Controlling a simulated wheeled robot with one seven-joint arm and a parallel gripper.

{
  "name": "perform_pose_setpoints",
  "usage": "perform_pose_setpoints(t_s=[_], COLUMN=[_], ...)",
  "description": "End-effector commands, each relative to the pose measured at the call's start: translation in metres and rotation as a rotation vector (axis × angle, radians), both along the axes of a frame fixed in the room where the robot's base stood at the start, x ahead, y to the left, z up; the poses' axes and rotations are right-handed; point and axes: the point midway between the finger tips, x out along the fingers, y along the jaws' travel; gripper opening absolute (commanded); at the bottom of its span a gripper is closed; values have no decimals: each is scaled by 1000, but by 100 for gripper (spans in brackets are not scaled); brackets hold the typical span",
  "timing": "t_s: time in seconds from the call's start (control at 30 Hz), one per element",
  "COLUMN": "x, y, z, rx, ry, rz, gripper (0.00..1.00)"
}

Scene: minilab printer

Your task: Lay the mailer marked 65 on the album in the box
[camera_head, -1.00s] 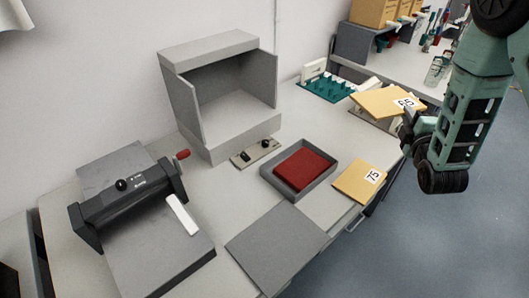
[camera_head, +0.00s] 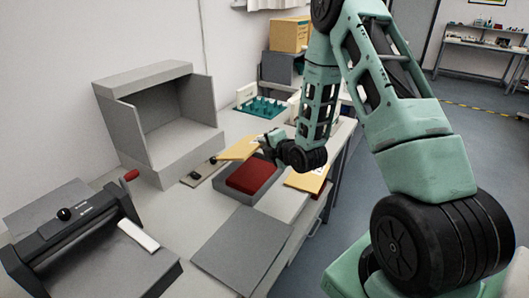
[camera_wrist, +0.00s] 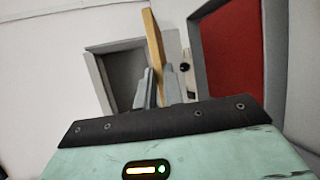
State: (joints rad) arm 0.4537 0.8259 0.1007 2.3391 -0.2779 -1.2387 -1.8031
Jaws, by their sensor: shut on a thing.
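My gripper (camera_head: 268,141) is shut on the edge of a yellow mailer (camera_head: 240,150), above the back left of the grey box. In the wrist view the mailer (camera_wrist: 154,50) stands edge-on between the fingers (camera_wrist: 160,84). Its number is mostly hidden now; the earlier head view shows 65 on it. The open grey box (camera_head: 232,187) holds the red album (camera_head: 254,176). The album also shows in the wrist view (camera_wrist: 232,55), inside the box wall (camera_wrist: 196,50). The held mailer is apart from the album.
A grey board (camera_head: 240,250) lies in front. A grey open cabinet (camera_head: 160,125), a small plate with knobs (camera_head: 198,174) and a black trimmer (camera_head: 80,232) stand left. A teal rack (camera_head: 262,107) is behind.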

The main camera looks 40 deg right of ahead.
Motion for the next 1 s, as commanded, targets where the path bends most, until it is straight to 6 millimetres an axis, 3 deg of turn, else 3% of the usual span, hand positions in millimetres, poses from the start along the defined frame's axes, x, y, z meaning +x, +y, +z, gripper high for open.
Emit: perform_pose_setpoints(t_s=[0.37,1.0], x=[-1,-1], y=[-2,-1], z=[-15,-65], rx=[-1,-2], ry=[4,3], rz=[1,2], gripper=[0,0])
